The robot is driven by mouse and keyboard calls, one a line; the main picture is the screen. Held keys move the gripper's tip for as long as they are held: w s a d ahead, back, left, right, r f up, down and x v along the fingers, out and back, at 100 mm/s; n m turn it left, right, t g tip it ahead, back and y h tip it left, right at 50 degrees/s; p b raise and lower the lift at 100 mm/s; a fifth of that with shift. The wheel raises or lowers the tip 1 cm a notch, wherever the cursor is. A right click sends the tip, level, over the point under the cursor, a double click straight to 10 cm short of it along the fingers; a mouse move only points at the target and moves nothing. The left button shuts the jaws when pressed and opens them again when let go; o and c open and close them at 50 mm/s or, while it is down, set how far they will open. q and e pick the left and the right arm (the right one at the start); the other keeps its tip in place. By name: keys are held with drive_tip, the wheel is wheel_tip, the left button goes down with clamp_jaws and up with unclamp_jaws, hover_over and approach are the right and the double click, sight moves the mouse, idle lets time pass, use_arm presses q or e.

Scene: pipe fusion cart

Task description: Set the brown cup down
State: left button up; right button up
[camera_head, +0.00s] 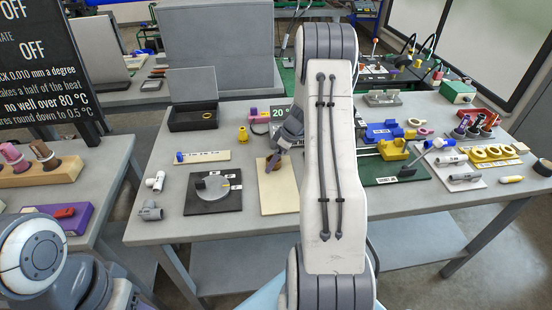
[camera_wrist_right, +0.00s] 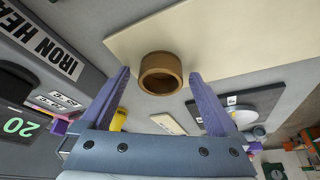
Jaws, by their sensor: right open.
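The brown cup (camera_wrist_right: 160,65) is a short round ring-like piece with a dark opening, in the right wrist view. It seems to rest on the beige board (camera_wrist_right: 220,40). In the head view the cup (camera_head: 273,163) is small and partly hidden by my right gripper (camera_head: 275,153), over the board (camera_head: 279,198). In the wrist view the open fingers of my right gripper (camera_wrist_right: 159,73) stand either side of the cup, with a gap on both sides. My left gripper is out of view; only part of my left arm shows at lower left.
Left of the board is a black plate with a grey disc (camera_head: 213,190). A cream strip (camera_head: 202,156) and a yellow piece (camera_head: 242,135) lie behind. My right arm hides much of the middle table. A green base (camera_head: 385,170) with yellow clamps stands to the right.

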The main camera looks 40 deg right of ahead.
drive_tip(key=shift+r, duration=0.1)
drive_tip(key=shift+r+p, duration=0.2)
drive_tip(key=shift+p, duration=0.2)
drive_tip(key=b+v, duration=0.2)
drive_tip(key=v, duration=1)
drive_tip(key=s+a+r+n+g, duration=0.1)
drive_tip(key=a+r, duration=0.1)
drive_tip(key=a, duration=1.1)
drive_tip(key=s+a+r+g, duration=0.1)
drive_tip(key=a+r, duration=0.1)
drive_tip(key=a, duration=1.2)
drive_tip(key=s+a, duration=0.4)
drive_tip(key=s, duration=0.3)
drive_tip(key=s+a+g, duration=0.1)
drive_tip(key=s+a, duration=0.4)
drive_tip(key=s, duration=0.3)
drive_tip(key=s+a+h, duration=0.1)
drive_tip(key=s+a, duration=0.3)
drive_tip(key=s, duration=0.3)
drive_tip(key=shift+s+a+n+g, duration=0.25)
drive_tip(key=shift+a+n+g, duration=0.05)
drive_tip(key=shift+g, duration=0.1)
drive_tip(key=shift+d, duration=0.1)
